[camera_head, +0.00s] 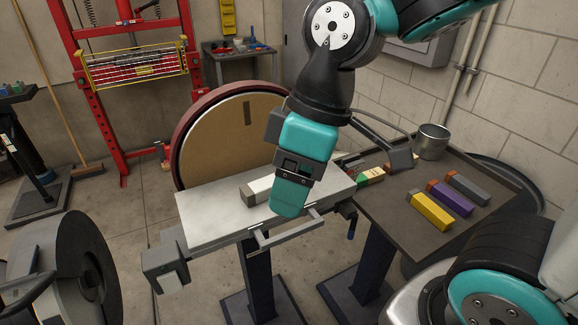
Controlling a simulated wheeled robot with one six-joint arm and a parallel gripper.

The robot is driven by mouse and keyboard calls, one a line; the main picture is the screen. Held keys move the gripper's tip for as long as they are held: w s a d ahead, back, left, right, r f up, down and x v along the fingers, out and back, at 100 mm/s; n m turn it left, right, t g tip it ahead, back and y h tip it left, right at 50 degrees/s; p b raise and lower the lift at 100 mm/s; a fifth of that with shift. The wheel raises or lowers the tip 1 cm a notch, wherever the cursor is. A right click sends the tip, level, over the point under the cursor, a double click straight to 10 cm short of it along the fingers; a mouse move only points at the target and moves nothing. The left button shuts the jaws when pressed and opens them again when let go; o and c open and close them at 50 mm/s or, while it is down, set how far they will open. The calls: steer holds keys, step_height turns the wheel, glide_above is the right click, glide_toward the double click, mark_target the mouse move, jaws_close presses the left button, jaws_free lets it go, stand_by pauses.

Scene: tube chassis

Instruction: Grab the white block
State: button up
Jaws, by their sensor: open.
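The white block (257,190) lies on the light grey work table of the disc sander (200,212), in front of the big round disc. Its left end shows; its right part is hidden behind my gripper. My gripper (289,200) points down over the table, at the block's right side in the picture. The jaws are open; the space between them is turned away from view. I cannot tell whether they touch or surround the block.
The sander disc (230,135) stands close behind the table. On the dark side table (380,208) at right lie a yellow block (431,211), a purple block (452,198), a grey block (468,186) and a metal bucket (431,142). A metal bar (285,233) runs along the front edge.

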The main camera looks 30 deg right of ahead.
steer(key=w+d+r+n+h+p, duration=0.1)
steer(key=w+d+r+n+p, duration=0.25)
steer(key=w, duration=0.35)
steer(key=n+p, duration=0.3)
steer(key=n, duration=0.3)
glide_toward(273, 178)
steer(key=f+p, duration=0.1)
steer(key=f, duration=0.1)
steer(key=a+f, duration=0.1)
steer(key=shift+f+h+p, duration=0.4)
steer(key=shift+s+a+f+p, duration=0.1)
steer(key=shift+a+f+p, duration=0.2)
steer(key=shift+f, duration=0.7)
steer(key=shift+a+f+p, duration=0.1)
steer(key=shift+f+p, duration=0.3)
steer(key=shift+f, duration=0.65)
steer(key=shift+s+a+f+p, duration=0.1)
steer(key=shift+a+f+p, duration=0.2)
steer(key=shift+f, duration=0.7)
steer(key=shift+d, duration=0.1)
steer(key=c, duration=1.2)
steer(key=shift+w+r, duration=0.1)
steer(key=shift+r, duration=0.05)
